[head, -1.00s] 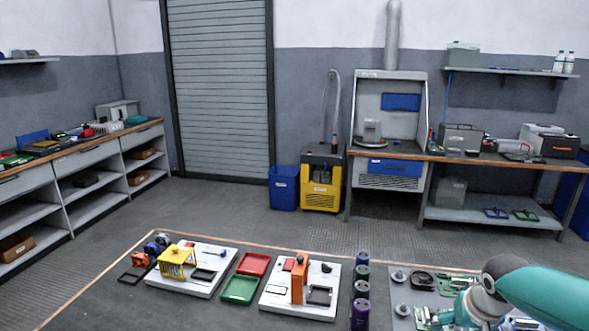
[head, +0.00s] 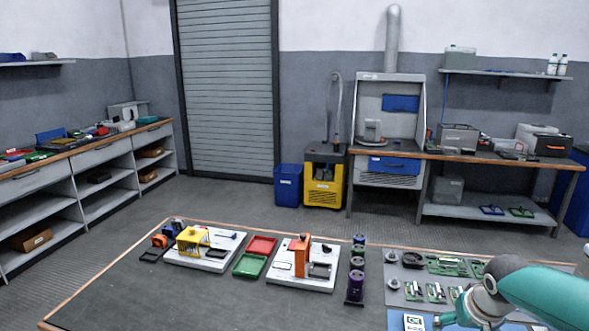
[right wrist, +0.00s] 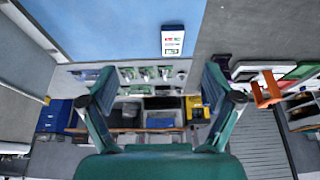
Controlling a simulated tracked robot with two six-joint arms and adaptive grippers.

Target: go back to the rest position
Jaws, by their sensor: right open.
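My right arm comes in from the right in the head view. My right gripper (head: 452,318) is at the lower right of that view, over the near edge of the grey board area. In the right wrist view its two teal fingers (right wrist: 165,100) stand wide apart with nothing between them. The card also shows in the head view (head: 414,322), left of the gripper. My left gripper is not in view.
The table holds a white fixture with a yellow frame (head: 193,241), a red tray (head: 262,246), a green tray (head: 249,265), a fixture with an orange post (head: 302,257) and a column of dark cylinders (head: 356,281). Green circuit boards (head: 447,266) lie at right. The table's left front is bare.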

